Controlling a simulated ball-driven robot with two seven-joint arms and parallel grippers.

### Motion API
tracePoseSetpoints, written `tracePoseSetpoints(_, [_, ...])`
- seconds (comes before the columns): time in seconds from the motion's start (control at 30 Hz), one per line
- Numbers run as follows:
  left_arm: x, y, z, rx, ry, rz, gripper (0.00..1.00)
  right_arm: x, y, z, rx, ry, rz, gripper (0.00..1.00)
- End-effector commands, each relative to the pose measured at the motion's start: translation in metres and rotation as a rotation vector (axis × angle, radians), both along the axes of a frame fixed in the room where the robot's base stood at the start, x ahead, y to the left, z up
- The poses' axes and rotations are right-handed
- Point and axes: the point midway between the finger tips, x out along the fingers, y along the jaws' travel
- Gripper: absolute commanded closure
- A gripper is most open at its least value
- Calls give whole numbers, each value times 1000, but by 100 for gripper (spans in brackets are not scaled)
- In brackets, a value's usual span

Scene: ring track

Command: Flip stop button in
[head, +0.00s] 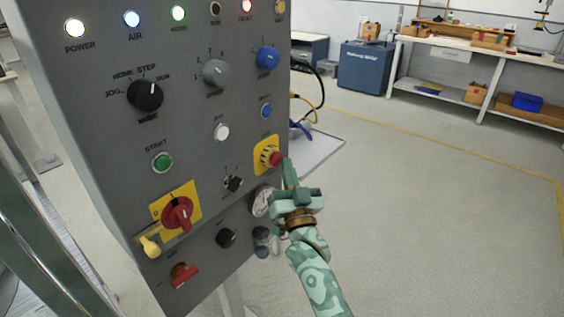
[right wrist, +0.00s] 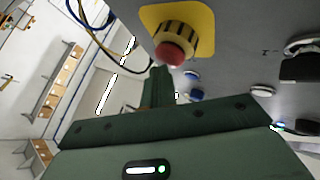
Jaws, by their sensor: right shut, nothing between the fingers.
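The stop button (head: 276,159) is a red mushroom head on a yellow plate at the right edge of the grey control panel (head: 110,210). In the right wrist view the red button (right wrist: 172,54) sticks out of its yellow collar at the top middle. My right gripper (head: 288,163) is shut and empty, with its fingertips beside the button's right side. In the right wrist view the green fingers (right wrist: 159,72) end just below and left of the button. I cannot tell whether they touch it. My left gripper is not in view.
A red rotary switch on a yellow plate (head: 178,214), a green start button (head: 162,162) and several knobs share the panel. A gauge (head: 263,201) sits below the stop button. The floor (head: 430,200) to the right is clear. A workbench (head: 480,52) stands at the back.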

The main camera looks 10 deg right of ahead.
Motion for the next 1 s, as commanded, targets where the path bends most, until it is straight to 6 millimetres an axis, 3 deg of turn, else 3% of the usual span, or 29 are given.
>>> tracePoseSetpoints(1.0, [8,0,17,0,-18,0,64,-19,-14,2,-1,0,0,100])
